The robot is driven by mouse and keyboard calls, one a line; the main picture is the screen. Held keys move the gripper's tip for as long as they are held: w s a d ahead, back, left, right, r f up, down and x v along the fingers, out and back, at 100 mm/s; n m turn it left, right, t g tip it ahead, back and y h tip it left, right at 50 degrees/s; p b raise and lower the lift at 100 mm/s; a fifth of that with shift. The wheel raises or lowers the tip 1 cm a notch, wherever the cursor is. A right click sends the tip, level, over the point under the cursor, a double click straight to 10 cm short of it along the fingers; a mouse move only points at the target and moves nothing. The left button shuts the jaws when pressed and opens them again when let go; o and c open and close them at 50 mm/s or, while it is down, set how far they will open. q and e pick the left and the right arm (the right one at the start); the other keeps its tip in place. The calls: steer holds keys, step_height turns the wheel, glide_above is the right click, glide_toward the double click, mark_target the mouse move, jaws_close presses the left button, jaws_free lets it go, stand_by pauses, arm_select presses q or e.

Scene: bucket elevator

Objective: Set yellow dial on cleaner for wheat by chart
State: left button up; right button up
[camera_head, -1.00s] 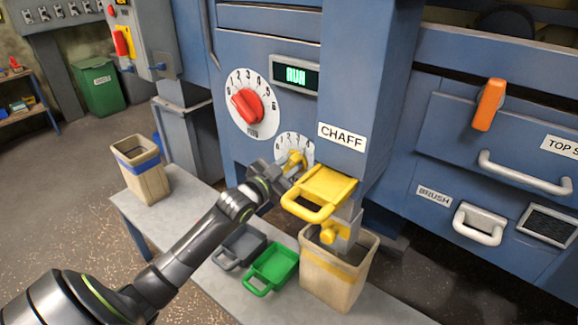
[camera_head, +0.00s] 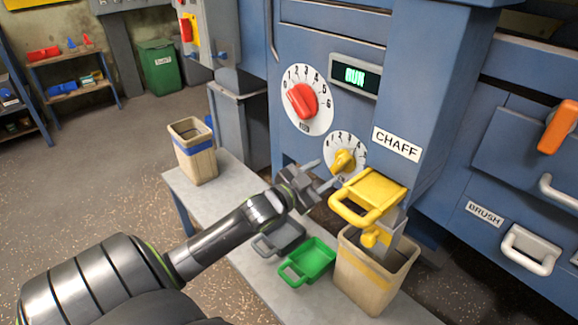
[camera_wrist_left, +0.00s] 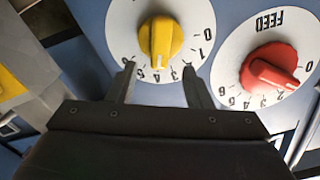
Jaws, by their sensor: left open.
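The yellow dial (camera_head: 343,161) sits on a white numbered plate on the blue cleaner, below the larger red dial (camera_head: 303,101). In the left wrist view the yellow dial (camera_wrist_left: 160,38) appears upside down, its pale mark pointing near 3 or 4; I cannot tell the exact number. My left gripper (camera_head: 323,174) is open and empty in front of the yellow dial's plate, just left of and below the knob. In the wrist view its two fingertips (camera_wrist_left: 158,68) stand apart on either side below the knob, not gripping it. My right gripper is out of view. I see no chart.
A yellow chaff tray handle (camera_head: 369,195) juts out close to the right of my gripper. Below are a bin (camera_head: 352,289), a green tray (camera_head: 312,262) and a grey tray (camera_head: 287,236) on a bench. A lit display (camera_head: 355,77) reads RUN.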

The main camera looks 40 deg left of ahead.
arm_select(q)
steer(key=s+p, duration=0.1)
steer(key=s, duration=1)
steer(key=shift+a+p, duration=0.3)
steer(key=shift+a, duration=0.1)
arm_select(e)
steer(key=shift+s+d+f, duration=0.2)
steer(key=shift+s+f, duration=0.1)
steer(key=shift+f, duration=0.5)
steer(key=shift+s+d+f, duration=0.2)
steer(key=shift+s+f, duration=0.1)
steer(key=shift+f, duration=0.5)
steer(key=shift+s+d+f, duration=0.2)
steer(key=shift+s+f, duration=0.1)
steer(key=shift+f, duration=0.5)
